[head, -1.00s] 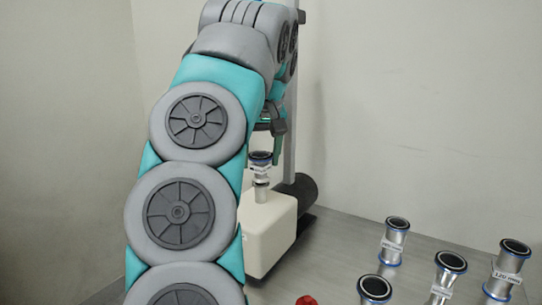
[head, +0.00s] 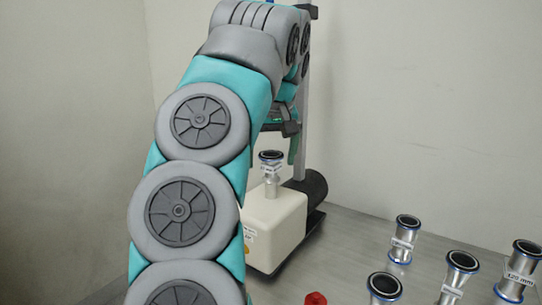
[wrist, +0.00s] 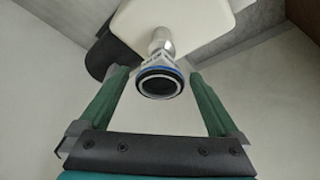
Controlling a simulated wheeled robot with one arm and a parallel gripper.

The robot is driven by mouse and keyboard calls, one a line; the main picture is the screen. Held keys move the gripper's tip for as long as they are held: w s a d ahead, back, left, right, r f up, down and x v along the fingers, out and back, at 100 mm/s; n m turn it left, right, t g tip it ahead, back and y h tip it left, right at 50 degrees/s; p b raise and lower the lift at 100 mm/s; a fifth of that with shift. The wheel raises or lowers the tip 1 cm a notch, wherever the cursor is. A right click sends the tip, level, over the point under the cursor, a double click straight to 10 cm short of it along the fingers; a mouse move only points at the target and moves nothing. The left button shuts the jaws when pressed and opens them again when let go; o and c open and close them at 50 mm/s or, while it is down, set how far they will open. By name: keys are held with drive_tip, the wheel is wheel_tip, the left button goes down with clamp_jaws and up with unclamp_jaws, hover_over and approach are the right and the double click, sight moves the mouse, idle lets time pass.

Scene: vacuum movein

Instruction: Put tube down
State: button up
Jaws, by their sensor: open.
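A short silver tube with a black rim, a blue ring and a white label (head: 270,165) stands upright on top of the cream-coloured pump box (head: 275,215). In the wrist view the tube (wrist: 160,80) is seen rim-on, with the pump (wrist: 195,20) behind it. My gripper (wrist: 158,76) is open, its two green fingers apart on either side of the tube, with a gap visible on both sides. In the head view only part of my gripper shows, just above and to the right of the tube; my arm hides the rest.
Several similar labelled tubes stand on the grey table (head: 350,255) at the right, one of them (head: 404,240) farther back. A small red object (head: 315,299) lies at the front edge. A grey vertical post (head: 304,130) and a black motor cylinder (head: 311,187) are behind the pump.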

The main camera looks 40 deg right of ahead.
sight(269, 154)
drive_tip(key=shift+r, duration=0.1)
drive_tip(key=shift+s+a+r, duration=0.1)
drive_tip(key=shift+a+r, duration=0.1)
drive_tip(key=shift+r, duration=0.55)
drive_tip(key=shift+v, duration=0.9)
drive_tip(key=shift+s+a+r, duration=0.25)
drive_tip(key=shift+r, duration=0.2)
drive_tip(key=shift+s+d+r, duration=0.1)
drive_tip(key=shift+s+r, duration=0.05)
drive_tip(key=shift+r, duration=0.45)
